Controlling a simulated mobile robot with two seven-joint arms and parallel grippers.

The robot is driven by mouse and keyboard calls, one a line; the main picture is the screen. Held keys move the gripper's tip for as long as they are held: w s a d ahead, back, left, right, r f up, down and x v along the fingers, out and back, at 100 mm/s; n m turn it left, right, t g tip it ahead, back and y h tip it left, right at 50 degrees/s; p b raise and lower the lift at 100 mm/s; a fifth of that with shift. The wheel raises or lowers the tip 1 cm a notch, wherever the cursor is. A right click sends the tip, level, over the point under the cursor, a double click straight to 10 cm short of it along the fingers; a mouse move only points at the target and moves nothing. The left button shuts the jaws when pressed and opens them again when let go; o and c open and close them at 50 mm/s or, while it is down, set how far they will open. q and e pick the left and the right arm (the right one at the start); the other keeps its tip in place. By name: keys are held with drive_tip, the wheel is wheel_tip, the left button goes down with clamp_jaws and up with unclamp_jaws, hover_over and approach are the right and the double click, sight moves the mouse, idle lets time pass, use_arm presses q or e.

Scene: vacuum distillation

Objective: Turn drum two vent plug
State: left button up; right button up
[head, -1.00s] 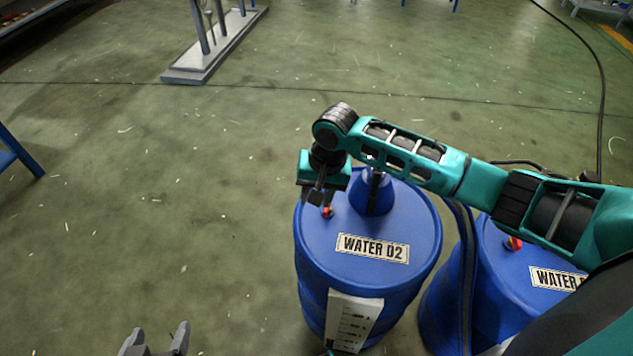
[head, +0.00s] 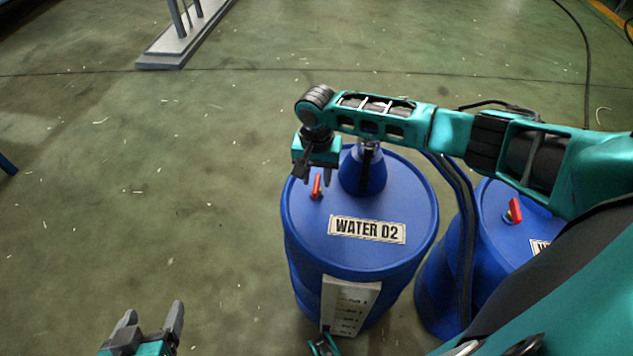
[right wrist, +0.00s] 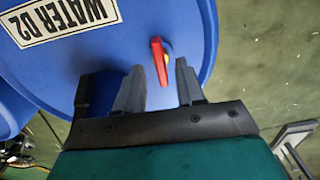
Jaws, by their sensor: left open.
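The drum labelled WATER D2 (head: 395,205) is a blue barrel standing in the middle of the head view. Its vent plug (head: 316,187) has a red handle and sits at the left of the drum's top. My right gripper (head: 314,177) is just above and behind the plug. In the right wrist view, the fingers of my right gripper (right wrist: 160,75) are spread, with the red handle (right wrist: 158,58) in the gap between the tips. Neither finger visibly touches it. My left gripper (head: 153,310) is open and empty at the lower left, over the floor.
A second blue drum (head: 485,235) with a red handle (head: 513,211) stands to the right, partly behind my right arm. A blue funnel-shaped fitting (head: 362,172) rises on drum two beside my right gripper.

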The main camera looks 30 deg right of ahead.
drive_tip(key=shift+f, duration=0.8)
drive_tip(key=shift+c, duration=0.3)
clamp_jaws()
